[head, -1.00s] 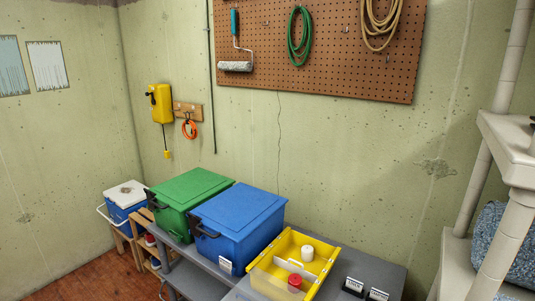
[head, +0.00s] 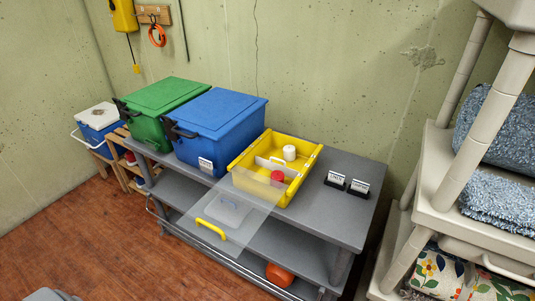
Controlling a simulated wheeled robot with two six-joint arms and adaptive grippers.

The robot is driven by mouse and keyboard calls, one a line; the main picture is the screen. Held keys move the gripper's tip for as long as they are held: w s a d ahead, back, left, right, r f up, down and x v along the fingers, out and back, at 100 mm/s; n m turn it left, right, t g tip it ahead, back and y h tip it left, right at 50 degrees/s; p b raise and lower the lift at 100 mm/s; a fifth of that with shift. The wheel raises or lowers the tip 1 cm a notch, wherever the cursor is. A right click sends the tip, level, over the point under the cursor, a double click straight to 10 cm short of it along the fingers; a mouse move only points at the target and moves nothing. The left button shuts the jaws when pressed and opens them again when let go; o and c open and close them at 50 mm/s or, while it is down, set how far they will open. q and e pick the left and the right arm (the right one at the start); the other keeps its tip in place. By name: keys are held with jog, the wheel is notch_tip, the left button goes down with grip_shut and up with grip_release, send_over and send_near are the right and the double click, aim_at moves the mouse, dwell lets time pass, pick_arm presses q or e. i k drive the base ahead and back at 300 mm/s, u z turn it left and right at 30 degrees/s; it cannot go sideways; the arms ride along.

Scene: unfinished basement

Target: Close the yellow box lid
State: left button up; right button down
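The yellow box (head: 309,163) stands open on the grey shelf unit, right of the blue box. Inside are a divider with a pale handle, a white roll-like item (head: 289,153) and a red one (head: 277,176). Its clear lid (head: 259,194) is swung open, hinged at the box's front edge and sticking out past the shelf edge toward me. A yellow handle (head: 211,230) is on the lid's near end.
A blue box (head: 222,115) and a green box (head: 170,98), both closed, stand to the left. A beige shelf rack (head: 443,176) stands at right. Wooden floor (head: 108,250) is open at front left.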

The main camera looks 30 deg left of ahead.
aim_at(198, 220)
jog(key=u, duration=1.15)
